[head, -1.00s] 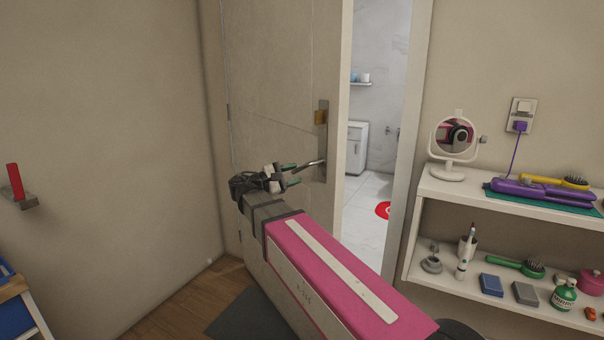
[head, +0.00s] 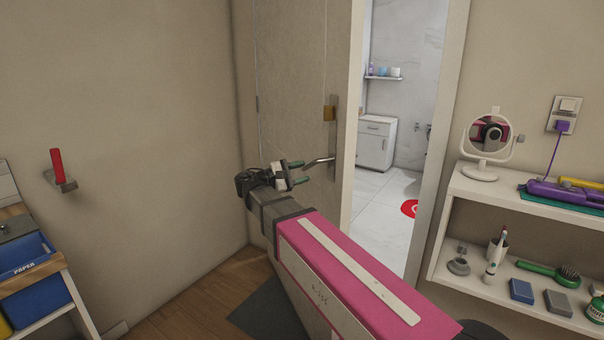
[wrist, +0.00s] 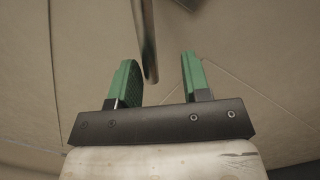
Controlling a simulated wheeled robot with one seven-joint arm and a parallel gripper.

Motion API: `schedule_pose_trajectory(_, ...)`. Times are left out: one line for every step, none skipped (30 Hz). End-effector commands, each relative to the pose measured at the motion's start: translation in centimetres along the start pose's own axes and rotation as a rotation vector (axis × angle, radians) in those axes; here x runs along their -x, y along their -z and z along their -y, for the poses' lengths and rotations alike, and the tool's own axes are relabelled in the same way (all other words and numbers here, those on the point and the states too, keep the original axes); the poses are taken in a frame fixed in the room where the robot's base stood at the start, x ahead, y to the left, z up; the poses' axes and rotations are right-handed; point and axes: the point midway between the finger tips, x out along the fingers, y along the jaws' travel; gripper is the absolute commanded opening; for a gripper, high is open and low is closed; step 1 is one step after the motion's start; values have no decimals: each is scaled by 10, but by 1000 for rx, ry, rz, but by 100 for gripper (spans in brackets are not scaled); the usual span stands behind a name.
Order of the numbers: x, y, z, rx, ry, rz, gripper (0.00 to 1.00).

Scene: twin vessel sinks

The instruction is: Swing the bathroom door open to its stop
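The beige bathroom door (head: 290,95) stands partly open, swung toward my side, with the white-tiled bathroom showing through the gap at its right. Its metal lever handle (head: 320,161) sits on a tall plate near the door's free edge. My gripper (head: 299,172) is beside the handle, its green-padded fingers apart. In the wrist view the handle bar (wrist: 149,45) reaches down between the two green fingers (wrist: 160,82), closer to the left one. A gap shows between the bar and the right finger. Whether the bar touches the left finger is unclear.
A white shelf (head: 480,200) with a round mirror (head: 486,140) and toiletries stands right of the doorway. A wall holder with a red item (head: 58,168) and a blue paper bin (head: 25,265) are at the left. Wooden floor (head: 190,300) lies between.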

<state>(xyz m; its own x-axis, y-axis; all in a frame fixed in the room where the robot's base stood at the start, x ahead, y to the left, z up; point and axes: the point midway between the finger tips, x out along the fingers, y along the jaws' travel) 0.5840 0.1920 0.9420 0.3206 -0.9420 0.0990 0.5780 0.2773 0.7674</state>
Motion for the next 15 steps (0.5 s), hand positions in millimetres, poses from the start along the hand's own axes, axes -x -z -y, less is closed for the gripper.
schedule_pose_trajectory(4,-1,1,1,1,-1,42)
schedule_pose_trajectory(6,-1,1,1,1,-1,42)
schedule_pose_trajectory(8,-2,1,1,1,0,42)
schedule_pose_trajectory(10,-2,2,1,1,0,42)
schedule_pose_trajectory(11,-2,2,1,1,0,42)
schedule_pose_trajectory(13,-3,2,1,1,0,42)
schedule_pose_trajectory(15,-3,2,1,1,0,42)
schedule_pose_trajectory(17,-3,2,1,1,0,42)
schedule_pose_trajectory(19,-4,2,1,1,0,42)
schedule_pose_trajectory(21,-4,3,1,1,0,42)
schedule_pose_trajectory(23,-5,3,1,0,0,42)
schedule_pose_trajectory(25,-5,3,0,0,0,42)
schedule_pose_trajectory(27,-5,3,0,0,0,42)
schedule_pose_trajectory(29,-6,3,0,1,0,42)
schedule_pose_trajectory(31,-6,4,0,1,0,42)
